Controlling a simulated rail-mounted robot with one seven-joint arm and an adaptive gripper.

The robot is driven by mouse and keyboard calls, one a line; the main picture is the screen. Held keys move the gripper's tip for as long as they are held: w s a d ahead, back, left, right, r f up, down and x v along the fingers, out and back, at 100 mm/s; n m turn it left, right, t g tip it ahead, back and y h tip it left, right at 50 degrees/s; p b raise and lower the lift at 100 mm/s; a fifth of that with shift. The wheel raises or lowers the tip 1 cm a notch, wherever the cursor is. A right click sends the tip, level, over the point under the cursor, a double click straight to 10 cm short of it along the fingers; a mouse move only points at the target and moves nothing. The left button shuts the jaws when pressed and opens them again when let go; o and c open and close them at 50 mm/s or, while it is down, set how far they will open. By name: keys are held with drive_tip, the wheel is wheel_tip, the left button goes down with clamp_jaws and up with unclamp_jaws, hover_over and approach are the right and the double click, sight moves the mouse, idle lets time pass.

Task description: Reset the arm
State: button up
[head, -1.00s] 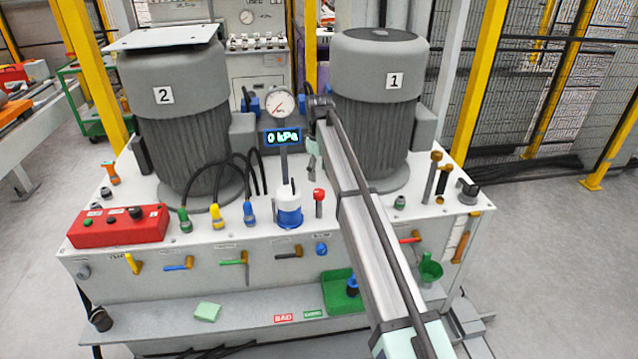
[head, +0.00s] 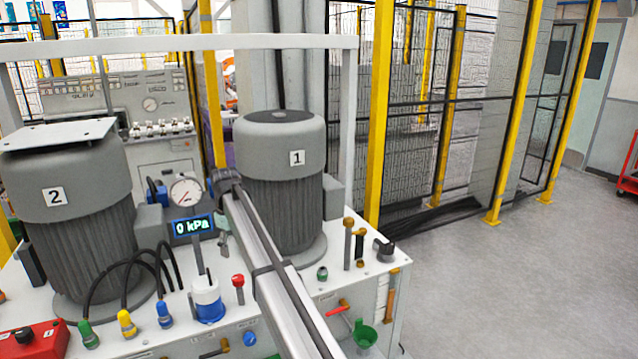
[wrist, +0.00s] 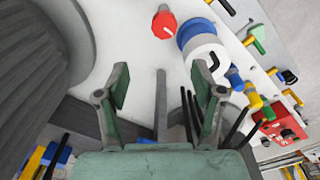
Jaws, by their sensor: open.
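My arm reaches from the lower middle of the head view up toward the pressure gauge (head: 186,192). A red knob (wrist: 164,25) and a blue and white cylinder (wrist: 200,40) lie beyond the fingertips.
Motor 2 (head: 66,215) stands left of the gauge. Black hoses with green, yellow and blue plugs (head: 126,322) run in front of it. A display (head: 193,225) reads 0 kPa. A red box (head: 38,340) sits at the left. Open floor (head: 510,270) lies right of the bench.

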drive_tip(key=s+d+f+m+g, duration=0.1)
drive_tip(key=s+d+f+m, duration=0.2)
drive_tip(key=s+d+f, duration=0.85)
drive_tip(key=s+d+f+m, duration=0.35)
drive_tip(key=d+f, duration=0.55)
drive_tip(key=f, duration=0.7)
drive_tip(key=s+d+f+m+g, duration=0.1)
drive_tip(key=s+d+f+m, duration=0.2)
drive_tip(key=s+d+f, duration=0.8)
drive_tip(key=s+d+f+m+g, duration=0.1)
drive_tip(key=s+d+f, duration=0.4)
drive_tip(key=s, duration=0.6)
drive_tip(key=s+d+f+m+g, duration=0.2)
drive_tip(key=s+d+f, duration=0.3)
drive_tip(key=s+d, duration=0.3)
drive_tip(key=s+d+f+m+g, duration=0.1)
drive_tip(key=s+d+f, duration=0.3)
drive_tip(key=s, duration=1.2)
drive_tip(key=shift+s+d+f+m+g, duration=0.15)
drive_tip(key=shift+d+f+m+g, duration=0.35)
drive_tip(key=shift+d, duration=0.7)
drive_tip(key=shift+r, duration=0.1)
